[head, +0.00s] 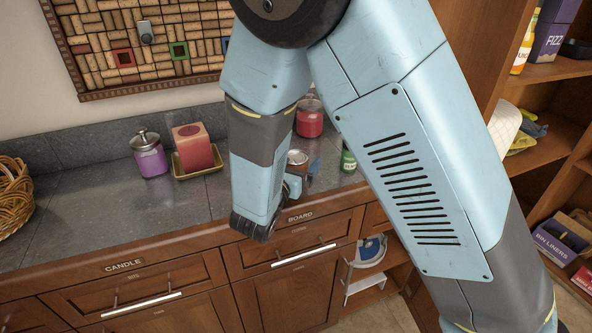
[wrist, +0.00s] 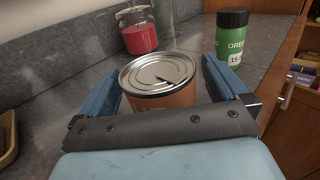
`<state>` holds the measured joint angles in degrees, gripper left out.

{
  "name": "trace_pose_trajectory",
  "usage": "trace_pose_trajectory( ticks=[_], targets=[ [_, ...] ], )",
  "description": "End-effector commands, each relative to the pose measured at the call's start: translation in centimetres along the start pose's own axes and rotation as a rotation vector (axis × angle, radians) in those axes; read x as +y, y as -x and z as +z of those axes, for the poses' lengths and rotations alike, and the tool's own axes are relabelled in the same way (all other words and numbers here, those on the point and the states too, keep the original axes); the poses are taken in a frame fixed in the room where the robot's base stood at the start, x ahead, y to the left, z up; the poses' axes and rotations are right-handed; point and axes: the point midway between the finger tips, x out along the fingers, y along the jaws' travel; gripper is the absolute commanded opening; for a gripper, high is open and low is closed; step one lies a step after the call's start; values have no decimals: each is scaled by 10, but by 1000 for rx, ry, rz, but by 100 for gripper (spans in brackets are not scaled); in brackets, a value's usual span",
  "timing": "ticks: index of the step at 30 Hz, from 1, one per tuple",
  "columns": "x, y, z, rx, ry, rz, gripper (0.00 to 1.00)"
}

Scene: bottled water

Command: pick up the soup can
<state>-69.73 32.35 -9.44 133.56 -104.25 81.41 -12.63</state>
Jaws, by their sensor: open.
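The soup can (wrist: 158,82) stands upright on the grey counter, with a silver lid and an orange-brown side. In the wrist view it sits between the two blue fingers of my gripper (wrist: 160,88). The fingers are open, one on each side of the can; I cannot tell whether either touches it. The can's lower part is hidden behind my gripper's dark front bar. In the head view the can (head: 297,158) shows only in part, just beyond my gripper (head: 303,178), near the counter's front edge.
A green oregano jar (wrist: 233,38) stands close by on the right, and a red jar (wrist: 138,30) stands behind the can. A purple candle jar (head: 150,160) and a red block candle on a tray (head: 216,168) stand farther left. A wicker basket (head: 12,195) is at the far left.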

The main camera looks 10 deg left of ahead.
Motion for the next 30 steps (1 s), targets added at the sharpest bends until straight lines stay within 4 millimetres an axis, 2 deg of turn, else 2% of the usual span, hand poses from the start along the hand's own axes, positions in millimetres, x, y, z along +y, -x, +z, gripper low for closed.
trace_pose_trajectory(
  ticks=[3, 10, 30],
  targets=[
    [0, -10, 0, 1, 0, -1, 100],
    [0, -11, 0, 1, 0, 0, 98],
    [-1, -12, 0, 1, 0, -1, 34]
  ],
)
